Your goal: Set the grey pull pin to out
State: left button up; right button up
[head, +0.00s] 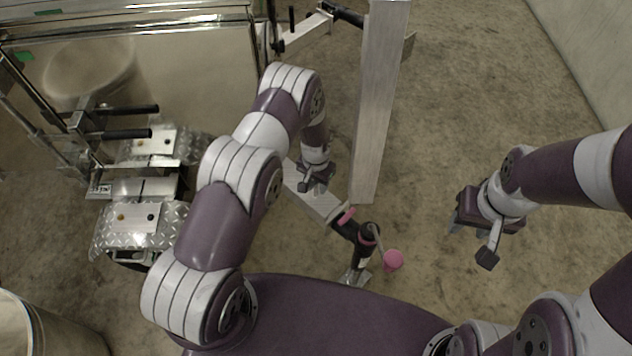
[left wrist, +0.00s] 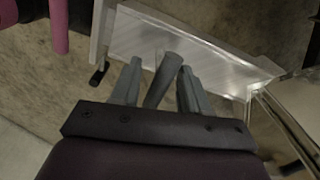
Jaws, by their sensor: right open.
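My left gripper (head: 318,186) is low over the trailer's drawbar in the head view, and its fingers are mostly hidden there. In the left wrist view its two grey fingers (left wrist: 160,72) stand apart. A grey cylinder, which looks like the grey pull pin (left wrist: 164,76), lies tilted between them, close to the right finger, with a gap on the left. The pin is hidden in the head view. My right gripper (head: 470,215) is open and empty over bare floor at the right.
A metal post (head: 379,110) stands just right of my left gripper. The drawbar (head: 308,197) leads to a black coupling with a pink knob (head: 392,260). Trailers with chequered plates (head: 135,225) stand at the left. The floor at the right is clear.

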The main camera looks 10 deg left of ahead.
aim_at(315, 182)
pick_arm(q)
notch_tip(315, 182, up, 13)
jog(key=p, duration=0.1)
jog(key=shift+f, duration=0.15)
dwell(0.3)
jog(key=s+a+r+n+p, duration=0.1)
jog(key=s+a+r+p, duration=0.1)
jog(key=s+r+p, duration=0.3)
jog(key=s+a+r+n+t+p, duration=0.1)
jog(key=s+r+p, duration=0.4)
jog(key=s+r, duration=0.9)
notch_tip(315, 182, up, 11)
jog(key=shift+a+f+n, duration=0.15)
jog(key=shift+a+n, duration=0.45)
jog(key=shift+n, duration=0.1)
